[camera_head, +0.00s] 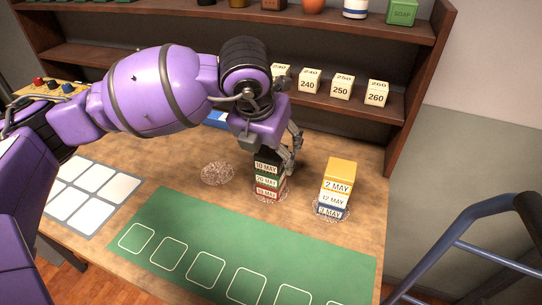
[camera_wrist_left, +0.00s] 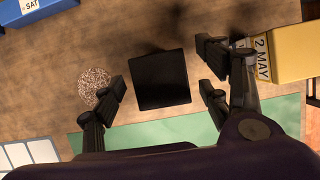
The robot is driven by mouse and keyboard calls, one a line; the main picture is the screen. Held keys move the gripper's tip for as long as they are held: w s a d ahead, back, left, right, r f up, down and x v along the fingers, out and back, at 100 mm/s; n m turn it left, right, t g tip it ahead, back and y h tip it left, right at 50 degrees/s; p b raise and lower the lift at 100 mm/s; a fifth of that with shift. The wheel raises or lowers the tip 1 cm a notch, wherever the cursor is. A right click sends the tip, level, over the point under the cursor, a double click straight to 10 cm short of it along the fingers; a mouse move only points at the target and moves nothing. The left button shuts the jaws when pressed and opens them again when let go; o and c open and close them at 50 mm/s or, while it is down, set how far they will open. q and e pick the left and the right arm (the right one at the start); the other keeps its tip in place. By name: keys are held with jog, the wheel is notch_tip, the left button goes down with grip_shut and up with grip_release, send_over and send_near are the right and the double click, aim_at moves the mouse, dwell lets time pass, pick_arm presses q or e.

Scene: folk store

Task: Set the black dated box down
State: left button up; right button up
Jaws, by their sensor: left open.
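The black dated box (camera_head: 265,158) is on top of a stack, its label reading about 18 MAY. Below it are a green box (camera_head: 269,181) and a red box (camera_head: 269,193). In the left wrist view the black box's dark top (camera_wrist_left: 160,78) lies between my left gripper's spread fingers, with a gap on each side. My left gripper (camera_head: 279,153) is open, just above and around the top of this stack, and partly hides it in the head view. My right gripper is in neither view.
A second stack with a yellow box (camera_head: 341,171) on top stands to the right. An empty speckled round spot (camera_head: 217,173) lies to the left. A green mat (camera_head: 160,213) with white outlines is at the front. A shelf (camera_head: 352,104) with numbered cubes is behind.

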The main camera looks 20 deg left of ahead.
pick_arm(q)
jog(key=shift+w+f, duration=0.15)
jog(key=shift+f, duration=0.25)
jog(key=shift+c, duration=0.5)
jog(key=c, duration=1.3)
jog(key=shift+r, duration=0.15)
